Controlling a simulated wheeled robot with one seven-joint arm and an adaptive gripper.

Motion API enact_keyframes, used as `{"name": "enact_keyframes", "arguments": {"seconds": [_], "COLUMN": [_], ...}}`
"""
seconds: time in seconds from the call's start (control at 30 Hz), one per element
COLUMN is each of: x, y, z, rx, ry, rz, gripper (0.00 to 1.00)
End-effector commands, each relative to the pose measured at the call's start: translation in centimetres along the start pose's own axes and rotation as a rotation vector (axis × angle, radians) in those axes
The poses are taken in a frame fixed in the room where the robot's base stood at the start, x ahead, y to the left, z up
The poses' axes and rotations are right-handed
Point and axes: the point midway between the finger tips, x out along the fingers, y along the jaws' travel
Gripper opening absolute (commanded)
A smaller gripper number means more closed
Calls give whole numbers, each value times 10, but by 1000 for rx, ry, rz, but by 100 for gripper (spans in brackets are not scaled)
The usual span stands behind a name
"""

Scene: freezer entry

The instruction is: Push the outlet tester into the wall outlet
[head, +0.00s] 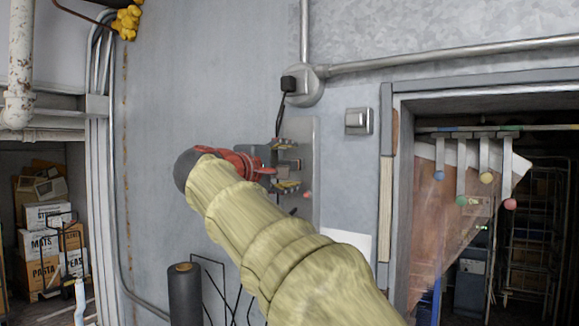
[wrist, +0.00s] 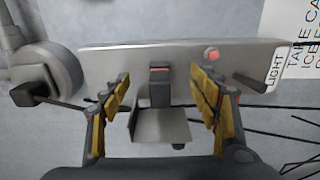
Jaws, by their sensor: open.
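My gripper (wrist: 160,92) is open, with one yellow-padded finger on each side of the block and a visible gap to both. In the head view my gripper (head: 287,165) is in front of the upright metal plate (head: 316,140). The outlet's slots are hidden, and I cannot tell how deep the block sits. A small grey ledge (wrist: 160,128) shows just below the block.
The plate also carries a red knob (wrist: 212,55) and a dark lever (wrist: 250,82) near a LIGHT label (wrist: 277,68). A black plug with a cord (head: 288,84) is at a round conduit box (head: 308,88). A doorway with hanging hooks (head: 484,165) is at right.

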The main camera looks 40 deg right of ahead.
Motion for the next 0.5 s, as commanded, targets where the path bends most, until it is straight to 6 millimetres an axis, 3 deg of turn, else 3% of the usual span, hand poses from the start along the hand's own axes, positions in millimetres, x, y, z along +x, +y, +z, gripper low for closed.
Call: {"name": "enact_keyframes", "arguments": {"seconds": [0.5], "x": [-11], "y": [0], "z": [0], "rx": [0], "ry": [1], "rz": [1], "gripper": [62]}}
